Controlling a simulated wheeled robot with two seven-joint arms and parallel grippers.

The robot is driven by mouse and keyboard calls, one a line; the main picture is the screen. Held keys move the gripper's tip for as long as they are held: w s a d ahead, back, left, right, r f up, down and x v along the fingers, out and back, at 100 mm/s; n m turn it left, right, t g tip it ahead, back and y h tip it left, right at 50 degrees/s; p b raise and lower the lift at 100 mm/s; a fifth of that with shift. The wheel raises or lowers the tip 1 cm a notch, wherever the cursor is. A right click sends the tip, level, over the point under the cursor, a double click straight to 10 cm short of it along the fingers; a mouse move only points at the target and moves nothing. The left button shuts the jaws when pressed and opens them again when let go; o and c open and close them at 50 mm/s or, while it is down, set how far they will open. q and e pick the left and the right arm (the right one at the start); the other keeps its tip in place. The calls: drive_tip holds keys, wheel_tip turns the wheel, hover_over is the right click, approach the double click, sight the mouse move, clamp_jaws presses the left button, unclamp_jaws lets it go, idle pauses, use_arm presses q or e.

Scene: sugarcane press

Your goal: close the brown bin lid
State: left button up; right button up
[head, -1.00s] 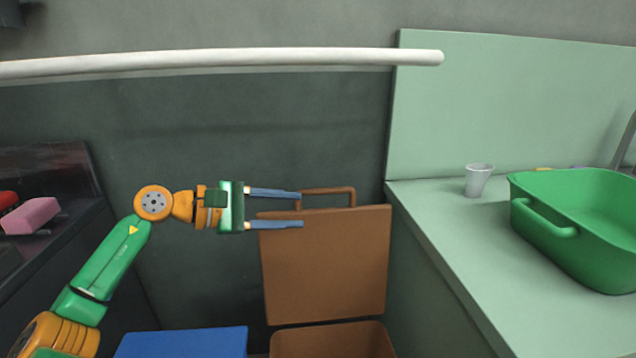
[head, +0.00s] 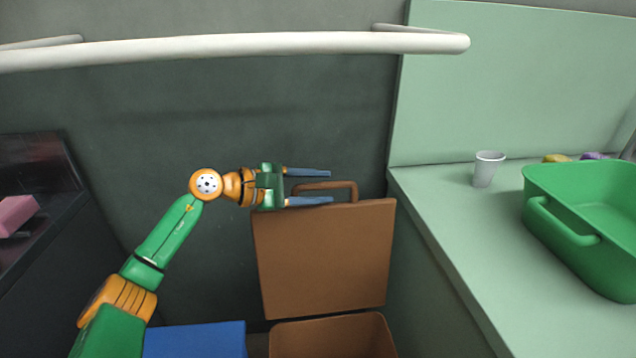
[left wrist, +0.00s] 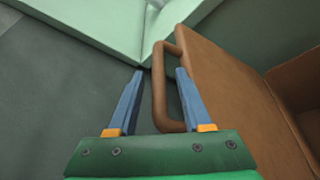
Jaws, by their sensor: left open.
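The brown bin (head: 330,338) stands on the floor at the lower middle of the head view. Its brown lid (head: 325,258) stands upright, raised open, with a handle (head: 352,189) on its top edge. My left gripper (head: 331,187) is open at the lid's top edge, its fingers pointing right near the handle. In the left wrist view the lid (left wrist: 225,90) is at the right, and its handle (left wrist: 159,90) runs between the two open blue fingers (left wrist: 158,82). I cannot tell whether a finger touches it. My right gripper is not in view.
A white rail (head: 230,47) crosses above the lid. A blue lid or box (head: 195,340) is left of the bin. The green counter (head: 440,220) at right holds a cup (head: 487,169) and a green basin (head: 585,235). A dark counter (head: 45,210) is at left.

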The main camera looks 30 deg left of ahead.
use_arm(q)
clamp_jaws()
idle(1.4)
